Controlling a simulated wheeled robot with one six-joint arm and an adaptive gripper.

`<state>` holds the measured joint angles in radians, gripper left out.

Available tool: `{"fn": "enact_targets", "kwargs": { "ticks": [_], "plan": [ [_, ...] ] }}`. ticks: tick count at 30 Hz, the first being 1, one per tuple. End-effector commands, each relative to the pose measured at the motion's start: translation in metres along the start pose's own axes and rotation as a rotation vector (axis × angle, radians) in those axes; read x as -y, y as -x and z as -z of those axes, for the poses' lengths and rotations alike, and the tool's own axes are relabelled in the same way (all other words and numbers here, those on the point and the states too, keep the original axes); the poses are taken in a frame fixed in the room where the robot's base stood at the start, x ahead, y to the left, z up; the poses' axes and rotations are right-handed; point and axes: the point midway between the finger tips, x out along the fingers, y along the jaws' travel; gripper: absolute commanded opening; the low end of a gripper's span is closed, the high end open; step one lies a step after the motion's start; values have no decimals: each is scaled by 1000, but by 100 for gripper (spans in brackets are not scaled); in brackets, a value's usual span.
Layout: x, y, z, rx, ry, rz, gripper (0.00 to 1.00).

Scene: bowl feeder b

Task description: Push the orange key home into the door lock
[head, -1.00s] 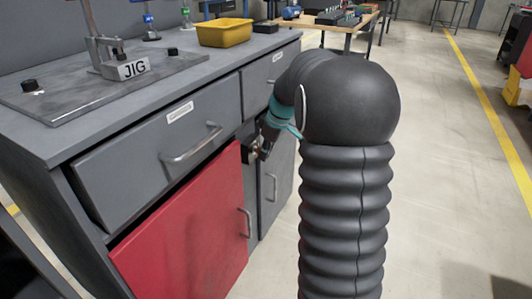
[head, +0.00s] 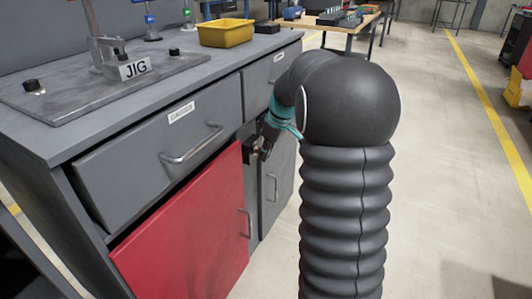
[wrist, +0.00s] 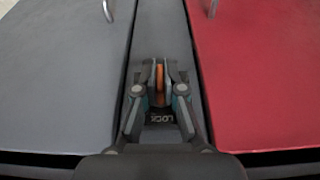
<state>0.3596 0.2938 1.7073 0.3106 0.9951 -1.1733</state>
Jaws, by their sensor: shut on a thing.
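The orange key (wrist: 159,82) stands upright in the wrist view, between the two fingers of my gripper (wrist: 160,72). My gripper is shut on it, close to the grey post between a grey panel and the red door (wrist: 265,70). A dark block marked LOCK (wrist: 160,118) shows just below the key, between the finger linkages. The keyhole is hidden, so I cannot tell how deep the key sits. In the head view my gripper (head: 254,151) is at the post beside the upper edge of the red door (head: 190,225); the key is not visible there.
A grey drawer (head: 155,150) with a bar handle is above the red door, which has its own handle (head: 245,223). The bench top holds a jig (head: 135,69) and a yellow bin (head: 227,33). Open floor (head: 440,180) lies to the right.

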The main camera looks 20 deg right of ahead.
Motion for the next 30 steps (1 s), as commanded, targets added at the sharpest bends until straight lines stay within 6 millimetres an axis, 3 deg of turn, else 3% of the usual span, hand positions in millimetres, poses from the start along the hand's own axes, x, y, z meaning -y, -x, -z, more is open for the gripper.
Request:
{"fn": "enact_targets", "kwargs": {
  "ticks": [7, 9, 11, 23, 30],
  "plan": [
    [0, 0, 1, -2, 0, -1, 0],
    [0, 0, 1, -2, 0, -1, 26],
    [0, 0, 1, -2, 0, -1, 38],
    [0, 7, 1, -2, 0, -2, 38],
    [-1, 46, 1, -3, -1, -3, 38]
  ]
}}
